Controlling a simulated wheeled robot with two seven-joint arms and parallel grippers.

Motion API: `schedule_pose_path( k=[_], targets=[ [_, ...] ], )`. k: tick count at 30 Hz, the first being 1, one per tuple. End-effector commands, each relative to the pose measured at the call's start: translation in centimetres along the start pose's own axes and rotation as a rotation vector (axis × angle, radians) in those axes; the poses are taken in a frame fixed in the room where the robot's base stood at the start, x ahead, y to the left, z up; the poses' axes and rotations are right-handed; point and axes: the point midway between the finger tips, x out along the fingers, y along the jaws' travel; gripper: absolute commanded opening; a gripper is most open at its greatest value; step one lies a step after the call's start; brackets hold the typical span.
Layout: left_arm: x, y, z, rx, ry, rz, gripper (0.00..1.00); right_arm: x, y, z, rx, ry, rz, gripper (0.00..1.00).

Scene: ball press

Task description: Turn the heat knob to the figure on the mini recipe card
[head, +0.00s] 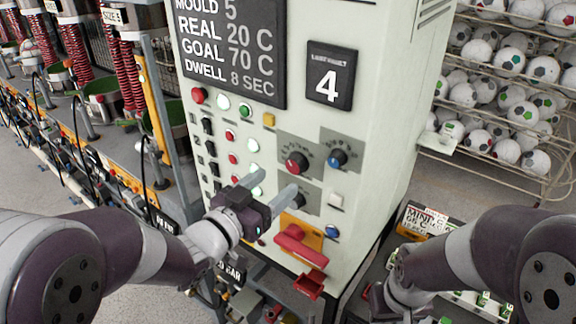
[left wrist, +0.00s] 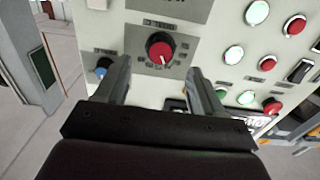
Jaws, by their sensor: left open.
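A red knob (head: 297,163) sits on a grey dial plate on the pale press panel, with a blue knob (head: 337,158) to its right. A dark knob (head: 299,201) below is partly covered by my finger. The knob labels are too small to read. My left gripper (head: 279,181) is open and empty in front of the panel. In the left wrist view the red knob (left wrist: 160,46) shows between and beyond the fingers, apart from them. The mini recipe card (head: 425,219) stands at lower right; its figure looks like 65 C. My right gripper's fingers cannot be made out.
A display (head: 232,48) above reads REAL 20 C and GOAL 70 C. Lit buttons and switches lie left of the knobs. A red handle (head: 302,246) juts out below my left gripper. A rack of balls (head: 500,90) stands at right.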

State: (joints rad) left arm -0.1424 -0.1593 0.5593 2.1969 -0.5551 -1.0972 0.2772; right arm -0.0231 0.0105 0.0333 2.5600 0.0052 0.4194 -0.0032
Motion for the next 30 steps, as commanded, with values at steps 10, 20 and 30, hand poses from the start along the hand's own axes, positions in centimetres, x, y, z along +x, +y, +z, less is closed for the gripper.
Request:
schedule_pose_path(
  k=[10,20,30],
  targets=[
    [5.4,0.0,-0.1,0.0,-0.003,-0.002,0.68,-2.2,0.0,-0.3,0.0,0.0,0.0,0.35],
    [5.6,-0.1,0.1,0.001,-0.002,-0.003,0.59,-2.2,0.0,-0.2,0.0,0.0,0.0,0.35],
    [5.6,-0.1,0.3,-0.067,0.0,-0.002,0.13,-1.4,0.0,-0.2,0.0,0.0,0.0,0.35]
  ],
)
